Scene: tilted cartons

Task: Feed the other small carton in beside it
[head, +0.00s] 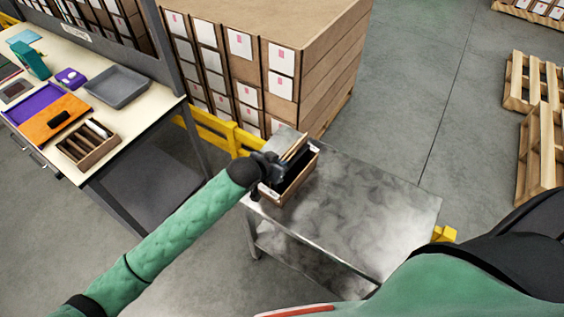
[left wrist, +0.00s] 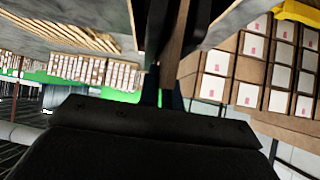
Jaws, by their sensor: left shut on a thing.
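A larger open-topped carton (head: 298,188) with brown walls and a dark inside stands near the left end of the steel table. My left gripper (head: 277,164) is at its left side, shut on a slim brown small carton (head: 296,148) that is held at the far left end of the opening. The held carton also shows in the left wrist view (left wrist: 174,45) as a brown strip between the dark fingers. I cannot tell how far it is inside, nor whether another small carton lies in the dark interior. My right gripper is out of view.
The steel table (head: 370,210) is clear right of the carton. A large stack of boxes (head: 265,60) and a yellow rail (head: 215,130) stand behind. A workbench at left holds a grey tray (head: 117,86) and a divided wooden box (head: 88,143). Pallets (head: 540,150) lie at right.

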